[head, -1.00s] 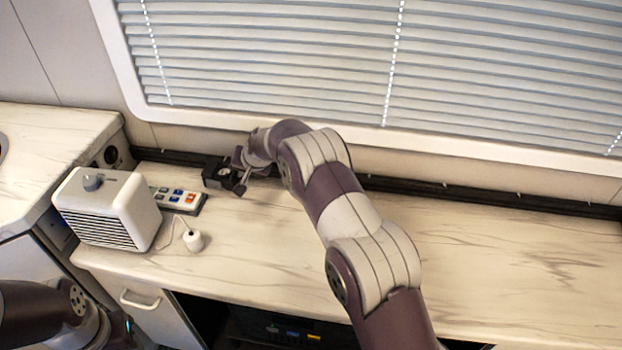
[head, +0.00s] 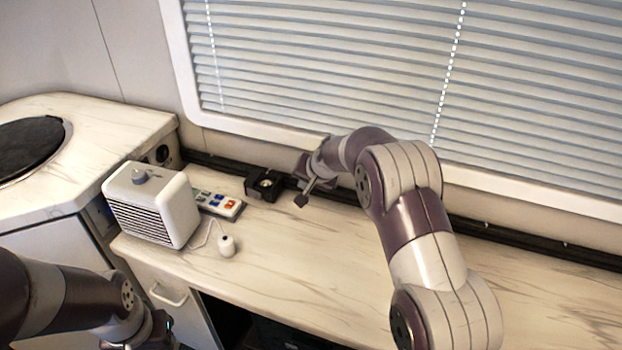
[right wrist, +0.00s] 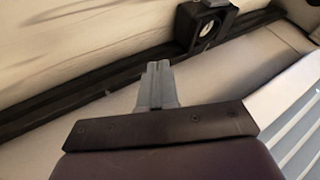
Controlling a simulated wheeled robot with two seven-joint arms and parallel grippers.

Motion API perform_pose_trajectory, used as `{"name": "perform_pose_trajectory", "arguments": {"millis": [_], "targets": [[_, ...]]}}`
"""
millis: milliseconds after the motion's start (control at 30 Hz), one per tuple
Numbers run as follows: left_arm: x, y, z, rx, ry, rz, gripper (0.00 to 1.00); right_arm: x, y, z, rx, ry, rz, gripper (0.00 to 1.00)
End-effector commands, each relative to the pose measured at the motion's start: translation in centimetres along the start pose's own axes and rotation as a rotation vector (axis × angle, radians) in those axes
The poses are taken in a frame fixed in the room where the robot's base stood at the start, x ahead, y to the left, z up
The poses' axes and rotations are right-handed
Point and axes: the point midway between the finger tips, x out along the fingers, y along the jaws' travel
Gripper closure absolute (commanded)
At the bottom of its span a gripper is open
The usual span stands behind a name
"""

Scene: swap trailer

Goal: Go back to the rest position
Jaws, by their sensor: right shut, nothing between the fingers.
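My right gripper (head: 301,200) is above the counter near the back rail, just right of a black block (head: 265,186) with a round fitting, and apart from it. In the right wrist view its fingers (right wrist: 158,75) are together with nothing between them. My left arm (head: 100,300) comes in at the lower left, in front of the counter. Its end is cut off by the bottom edge, so its fingers cannot be made out.
A white heater-like box (head: 152,204) with a knob stands at the counter's left end. Beside it are a panel of coloured buttons (head: 220,205) and a small white corded piece (head: 227,246). A blind-covered window (head: 330,70) rises behind. The counter's middle (head: 300,270) is clear.

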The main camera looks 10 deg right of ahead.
Motion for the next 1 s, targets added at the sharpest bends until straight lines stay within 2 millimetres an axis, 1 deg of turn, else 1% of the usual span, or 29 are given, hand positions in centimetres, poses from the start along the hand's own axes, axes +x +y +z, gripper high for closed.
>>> {"name": "perform_pose_trajectory", "arguments": {"millis": [33,100,200,333,367,400,467,533,567,600,667,700,767,800,867,900,967,1000], "targets": [[0.0,0.0,0.0,0.0,0.0,0.0,0.57,-1.0,0.0,0.0,0.001,0.002,0.0,1.0],[-0.1,0.0,0.0,0.0,0.0,0.0,0.57,-2.0,0.0,0.0,0.001,0.001,0.0,1.0],[-0.1,0.0,0.0,0.0,0.0,0.0,0.57,-2.8,0.0,0.0,0.0,0.0,0.001,1.0],[-0.1,0.0,0.0,0.0,0.0,0.0,0.57,-3.0,0.1,0.1,-0.005,-0.002,0.002,1.0],[-0.1,0.0,0.0,0.0,0.0,0.0,0.57,-3.0,0.3,0.3,-0.014,-0.008,0.009,1.0],[-0.1,0.0,0.0,0.0,0.0,0.0,0.57,-2.8,0.9,1.1,-0.024,-0.027,0.023,1.0],[-0.1,0.0,0.0,0.0,0.0,0.0,0.57,-2.5,2.4,3.1,-0.05,-0.076,0.06,1.0],[-0.1,0.0,0.0,0.0,0.0,0.0,0.57,-3.7,4.7,6.8,-0.11,-0.159,0.122,1.0],[-0.1,0.0,0.0,0.0,0.0,0.0,0.57,-4.7,5.7,8.6,-0.144,-0.197,0.149,1.0],[-0.1,0.0,0.0,0.0,0.0,0.0,0.57,-6.2,7.0,10.8,-0.188,-0.245,0.18,1.0],[-0.1,0.0,0.0,0.0,0.0,0.0,0.57,-8.7,8.8,13.9,-0.252,-0.309,0.22,1.0],[-0.1,0.0,0.0,0.0,0.0,0.0,0.57,-10.4,9.8,15.9,-0.292,-0.346,0.241,1.0],[-0.1,0.0,0.0,0.0,0.0,0.0,0.57,-12.8,11.2,18.6,-0.346,-0.397,0.268,1.0],[-0.1,0.0,0.0,0.0,0.0,0.0,0.57,-14.5,12.1,20.3,-0.38,-0.426,0.282,1.0],[-0.1,0.0,0.0,0.0,0.0,0.0,0.57,-16.9,13.4,22.7,-0.427,-0.463,0.299,1.0],[-0.1,0.0,0.0,0.0,0.0,0.0,0.57,-18.5,14.1,24.1,-0.458,-0.48,0.308,1.0],[-0.1,0.0,0.0,0.0,0.0,0.0,0.57,-20.9,14.9,26.0,-0.497,-0.484,0.312,1.0],[-0.9,0.0,-0.1,0.0,-0.001,0.0,0.57,-22.4,13.6,24.7,-0.511,-0.425,0.293,1.0]]}}
